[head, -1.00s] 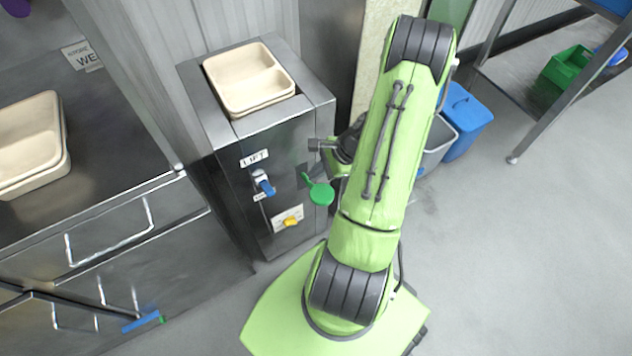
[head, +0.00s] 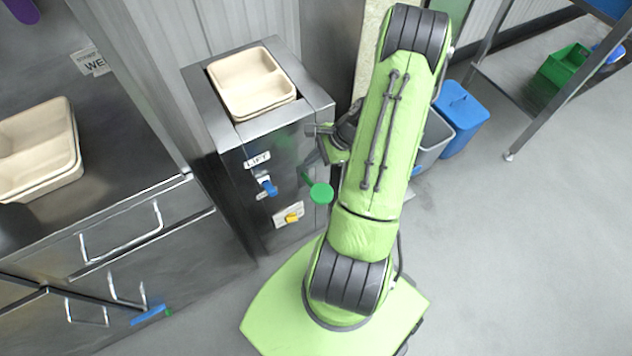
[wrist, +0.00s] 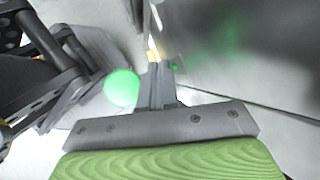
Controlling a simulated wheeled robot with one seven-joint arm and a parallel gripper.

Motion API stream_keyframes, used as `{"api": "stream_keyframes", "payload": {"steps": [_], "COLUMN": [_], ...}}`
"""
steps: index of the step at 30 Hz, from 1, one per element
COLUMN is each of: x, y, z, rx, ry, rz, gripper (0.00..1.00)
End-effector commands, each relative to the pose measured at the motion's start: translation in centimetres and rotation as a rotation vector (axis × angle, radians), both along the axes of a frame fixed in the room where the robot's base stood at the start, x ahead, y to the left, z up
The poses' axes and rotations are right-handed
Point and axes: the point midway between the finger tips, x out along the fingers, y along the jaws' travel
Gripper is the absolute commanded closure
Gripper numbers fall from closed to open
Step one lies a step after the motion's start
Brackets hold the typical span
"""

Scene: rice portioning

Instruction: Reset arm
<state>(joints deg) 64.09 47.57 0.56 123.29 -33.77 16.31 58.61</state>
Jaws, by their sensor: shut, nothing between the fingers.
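My green arm stands folded in the middle of the head view, beside the steel lift cabinet (head: 278,190). My gripper (head: 311,130) shows at the cabinet's right side, partly hidden by my arm. In the wrist view my gripper (wrist: 156,72) has its two grey fingers together with nothing between them. A steel panel fills the right of that view, close to the fingers. A green disc (head: 321,193) on a thin stem shows below the gripper, and it also shows left of the fingers in the wrist view (wrist: 122,87).
More beige trays (head: 72,172) lie on the left counter. Grey (head: 432,140) and blue (head: 463,120) bins stand behind my arm.

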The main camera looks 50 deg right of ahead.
Motion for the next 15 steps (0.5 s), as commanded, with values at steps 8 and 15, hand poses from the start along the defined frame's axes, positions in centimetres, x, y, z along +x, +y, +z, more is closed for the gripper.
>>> {"api": "stream_keyframes", "payload": {"steps": [8, 15], "x": [0.0, 1.0], "y": [0.0, 1.0], "z": [0.0, 3.3], "rx": [0.0, -0.086], "ry": [0.0, -0.014], "rz": [0.0, 0.133], "gripper": [1.0, 1.0]}}
